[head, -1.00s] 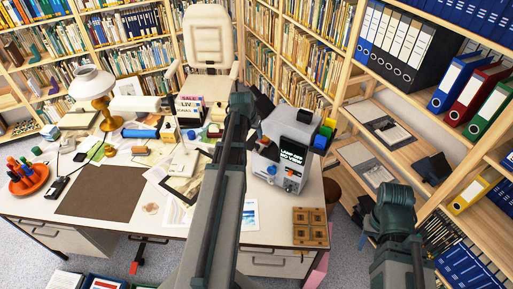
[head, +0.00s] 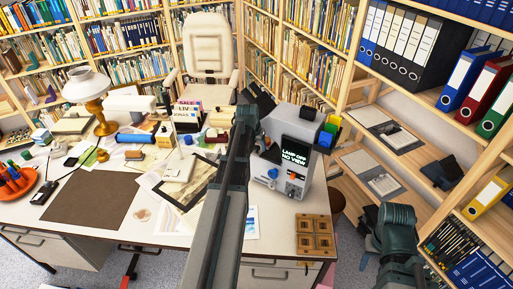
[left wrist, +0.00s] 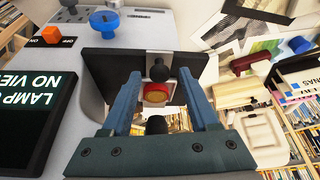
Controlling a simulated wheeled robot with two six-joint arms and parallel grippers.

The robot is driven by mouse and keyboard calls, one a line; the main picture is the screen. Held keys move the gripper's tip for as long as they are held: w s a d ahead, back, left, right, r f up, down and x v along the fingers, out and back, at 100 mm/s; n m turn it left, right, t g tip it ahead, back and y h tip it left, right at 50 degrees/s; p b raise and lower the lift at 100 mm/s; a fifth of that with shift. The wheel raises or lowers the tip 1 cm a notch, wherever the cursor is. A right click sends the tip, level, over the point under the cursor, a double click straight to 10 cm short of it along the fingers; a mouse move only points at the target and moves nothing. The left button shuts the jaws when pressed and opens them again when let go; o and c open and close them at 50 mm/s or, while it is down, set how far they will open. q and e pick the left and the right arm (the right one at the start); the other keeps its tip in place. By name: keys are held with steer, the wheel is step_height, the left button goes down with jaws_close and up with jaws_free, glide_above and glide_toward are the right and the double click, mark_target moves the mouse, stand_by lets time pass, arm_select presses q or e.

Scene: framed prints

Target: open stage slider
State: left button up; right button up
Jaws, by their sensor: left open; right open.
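A pale grey device (head: 267,165) with a screen (head: 294,155) reading "LAMP OFF NO VIEW" stands at the desk's right side. My right arm's dark end (head: 397,222) is right of the desk, fingers not distinguishable.
A blue knob (left wrist: 104,21) and an orange switch (left wrist: 51,36) sit near the black plate. A wooden tray (head: 315,235) lies at the desk's front right. Papers and a brown mat (head: 88,198) lie left of my left arm. Shelves (head: 405,150) stand at right.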

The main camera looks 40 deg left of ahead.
arm_select(q)
steer(key=shift+c, duration=0.2)
jaws_close()
stand_by(1.1)
